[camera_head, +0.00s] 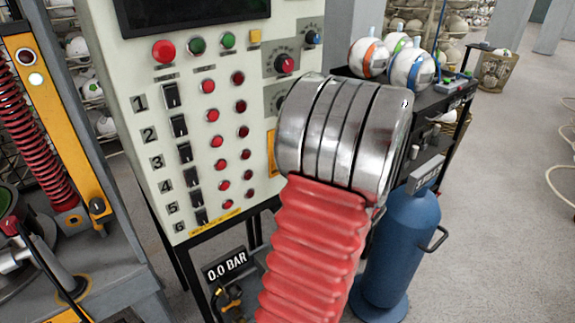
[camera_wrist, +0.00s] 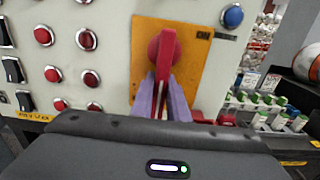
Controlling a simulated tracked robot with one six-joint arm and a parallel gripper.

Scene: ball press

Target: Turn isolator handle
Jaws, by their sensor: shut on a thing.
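The red isolator handle (camera_wrist: 164,50) shows in the wrist view on an orange plate (camera_wrist: 200,38) fixed to the pale control panel. It stands upright, with its grip pointing toward me. My gripper (camera_wrist: 162,92) has its two purple fingers closed on either side of the handle's lower part. An "ON" mark shows at the plate's upper right. In the head view my arm hides the handle and my gripper; only a sliver of the orange plate (camera_head: 271,151) shows beside the arm.
The control panel (camera_head: 150,75) carries numbered black switches, red lamps and knobs. A blue gas cylinder (camera_head: 393,245) stands right of my arm. Striped balls (camera_head: 411,69) sit on a black bench behind it. A press with a red spring (camera_head: 40,110) is at left. Open floor lies at right.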

